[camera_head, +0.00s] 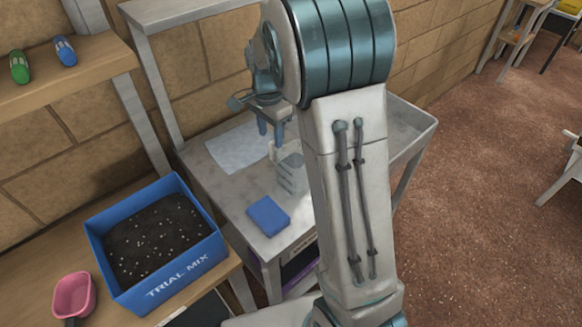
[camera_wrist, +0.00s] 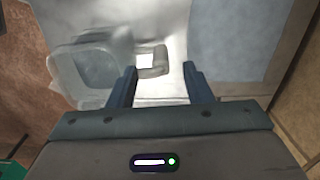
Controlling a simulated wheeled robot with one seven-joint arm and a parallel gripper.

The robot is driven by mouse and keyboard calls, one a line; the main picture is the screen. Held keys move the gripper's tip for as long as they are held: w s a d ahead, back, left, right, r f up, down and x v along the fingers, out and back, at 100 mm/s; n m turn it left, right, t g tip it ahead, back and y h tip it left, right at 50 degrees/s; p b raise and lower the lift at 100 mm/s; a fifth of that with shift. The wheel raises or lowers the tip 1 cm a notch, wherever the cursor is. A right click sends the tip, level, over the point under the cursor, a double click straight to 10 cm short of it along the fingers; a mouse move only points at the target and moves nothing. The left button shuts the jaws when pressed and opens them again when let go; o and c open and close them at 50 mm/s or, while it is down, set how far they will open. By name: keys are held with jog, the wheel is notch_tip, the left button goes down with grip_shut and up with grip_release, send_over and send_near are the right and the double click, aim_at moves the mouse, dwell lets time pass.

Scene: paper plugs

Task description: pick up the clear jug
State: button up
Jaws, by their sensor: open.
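The clear jug (camera_head: 291,176) stands upright on the grey metal table, partly hidden by my arm in the head view. In the wrist view the jug (camera_wrist: 84,72) shows from above, with a squarish opening, left of my fingers. My gripper (camera_head: 270,131) is open and points down just above and behind the jug. In the wrist view my gripper (camera_wrist: 160,86) has its two blue fingers apart. A grey loop-like part with a white patch lies between and beyond the fingertips; it looks like the jug's handle, but I cannot tell if the fingers are around it.
A pale sheet (camera_head: 238,147) lies behind the jug, and a blue block (camera_head: 268,215) lies in front. The grey table (camera_head: 225,190) has a raised edge. A blue box of dark mix (camera_head: 160,286) and a pink scoop (camera_head: 73,297) are on the wooden bench at left.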

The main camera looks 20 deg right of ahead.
aim_at(272, 143)
jog(key=shift+w+d+f+p, duration=0.1)
jog(key=shift+f+p, duration=0.1)
jog(key=shift+f, duration=1.5)
jog(key=shift+d+f+p, duration=0.1)
jog(key=shift+f+p, duration=0.1)
jog(key=shift+f, duration=1.5)
grip_shut()
